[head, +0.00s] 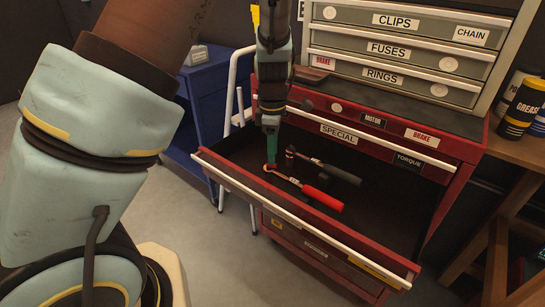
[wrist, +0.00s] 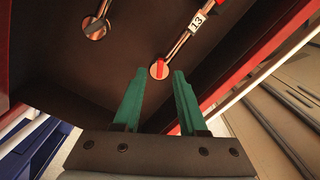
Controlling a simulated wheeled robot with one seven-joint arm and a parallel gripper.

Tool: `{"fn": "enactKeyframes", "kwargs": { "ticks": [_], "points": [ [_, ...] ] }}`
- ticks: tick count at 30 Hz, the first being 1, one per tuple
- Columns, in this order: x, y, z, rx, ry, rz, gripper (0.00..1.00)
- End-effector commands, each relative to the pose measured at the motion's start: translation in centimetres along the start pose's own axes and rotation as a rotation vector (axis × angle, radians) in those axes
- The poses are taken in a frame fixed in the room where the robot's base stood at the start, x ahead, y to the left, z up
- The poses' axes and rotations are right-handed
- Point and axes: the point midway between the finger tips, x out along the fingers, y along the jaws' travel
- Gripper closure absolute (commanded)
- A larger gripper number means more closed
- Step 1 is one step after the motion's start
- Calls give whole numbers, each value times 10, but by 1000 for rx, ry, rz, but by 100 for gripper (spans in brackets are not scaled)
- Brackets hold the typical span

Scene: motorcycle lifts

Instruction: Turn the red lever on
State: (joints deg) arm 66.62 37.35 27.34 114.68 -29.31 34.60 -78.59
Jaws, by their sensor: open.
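A ratchet with a red handle (head: 321,199) lies in the open red drawer (head: 350,248). In the wrist view its shaft carries a "13" tag (wrist: 195,22), and its round head bears a small red lever (wrist: 161,67). My gripper (wrist: 160,73) has green fingers, which are open and empty. They point down into the drawer, with the red lever appearing between their tips; I cannot tell whether they touch it. In the head view my gripper (head: 271,160) is over the ratchet's head and hides the lever.
A second ratchet with a black handle (head: 342,175) lies beside the red one, its head (wrist: 96,27) at the upper left of the wrist view. The drawer's pale front rail (head: 250,192) and side walls surround both. Grey labelled drawers (head: 400,50) stand above.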

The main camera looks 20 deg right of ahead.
Motion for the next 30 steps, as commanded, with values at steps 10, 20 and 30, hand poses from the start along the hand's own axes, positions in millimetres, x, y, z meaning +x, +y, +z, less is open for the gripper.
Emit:
{"fn": "enactKeyframes", "kwargs": {
  "ticks": [10,20,30],
  "points": [
    [28,0,0,-1,0,0,59],
    [28,0,0,0,0,1,70],
    [28,0,0,0,0,1,100]
  ]
}}
